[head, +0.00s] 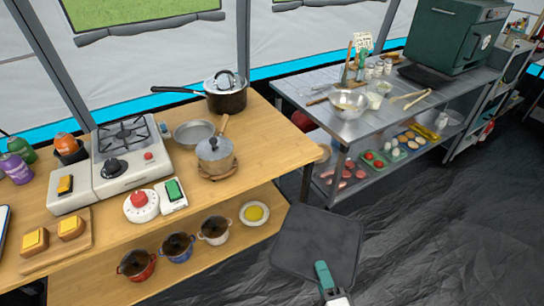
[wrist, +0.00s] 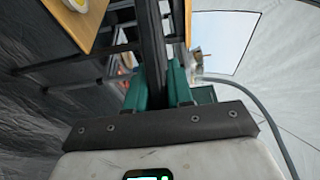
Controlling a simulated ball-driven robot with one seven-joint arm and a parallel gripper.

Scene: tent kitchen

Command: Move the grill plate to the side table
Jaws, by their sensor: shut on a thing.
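The grill plate (head: 318,240) is a flat, dark grey square with rounded corners, in the lower middle of the head view. My gripper (head: 323,272), with teal fingers, is shut on the plate's near edge. The plate is out in front of the gripper, over the dark floor, apart from both tables. In the wrist view the plate shows edge-on as a dark bar (wrist: 151,40) between the teal fingers (wrist: 158,80). A steel table (head: 300,85) stands at the upper right; a wooden table (head: 262,125) stands at the left. I cannot tell which is the side table.
The steel table holds a mixing bowl (head: 348,104), jars, utensils and a green oven (head: 455,38); its front left top is fairly clear. The wooden table holds a stove (head: 124,155), pots and a pan. The floor at right is open.

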